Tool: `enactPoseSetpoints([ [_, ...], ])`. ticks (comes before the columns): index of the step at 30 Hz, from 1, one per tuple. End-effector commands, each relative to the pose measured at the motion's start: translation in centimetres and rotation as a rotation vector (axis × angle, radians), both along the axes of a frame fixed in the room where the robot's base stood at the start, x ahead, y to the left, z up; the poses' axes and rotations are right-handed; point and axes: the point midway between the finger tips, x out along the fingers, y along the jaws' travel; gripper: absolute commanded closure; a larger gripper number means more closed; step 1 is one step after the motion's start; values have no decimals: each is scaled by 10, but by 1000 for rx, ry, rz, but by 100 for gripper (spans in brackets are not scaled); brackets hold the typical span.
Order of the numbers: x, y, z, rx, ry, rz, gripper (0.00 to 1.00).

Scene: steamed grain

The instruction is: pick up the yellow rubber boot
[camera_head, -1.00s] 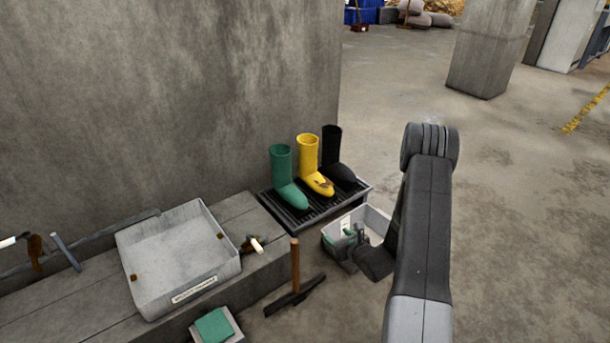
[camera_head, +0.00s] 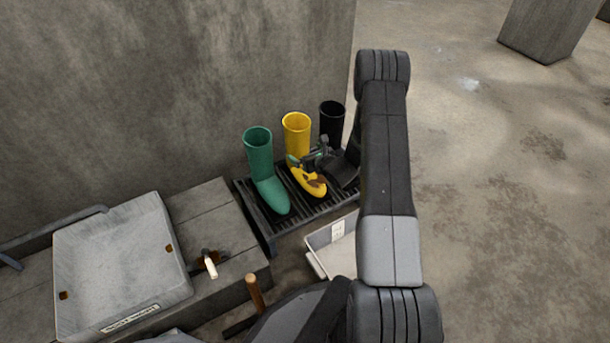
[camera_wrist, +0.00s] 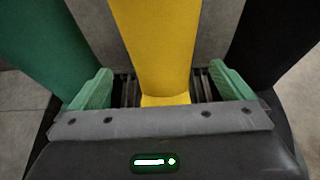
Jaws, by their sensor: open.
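The yellow rubber boot (camera_head: 297,132) stands upright on a dark slatted rack, its toe toward the front with brown smudges on it. It is between a green boot (camera_head: 262,165) on the left and a black boot (camera_head: 332,122) on the right. My gripper (camera_head: 308,160) is at the yellow boot, in front of its shaft and above its foot. In the wrist view the yellow shaft (camera_wrist: 158,45) stands between the two green fingertips of my gripper (camera_wrist: 160,90), which are apart with gaps on both sides. The boot's foot is mostly hidden there by my gripper's body.
The slatted rack (camera_head: 262,222) stands against a concrete wall. A light bin (camera_head: 318,262) is in front of it, partly behind my arm. A grey tray (camera_head: 115,260) and a light-handled tool (camera_head: 210,265) lie on the ledge at left. A wooden handle (camera_head: 255,293) stands up near the front.

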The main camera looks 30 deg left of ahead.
Motion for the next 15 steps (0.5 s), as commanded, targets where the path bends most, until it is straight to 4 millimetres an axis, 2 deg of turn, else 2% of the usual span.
enactPoseSetpoints([
  [1, 4, 8, -7, 1, -3, 3, 0],
  [6, 16, 27, -15, 0, -2, 3, 0],
  [15, 20, 33, -16, -1, 0, 1, 0],
])
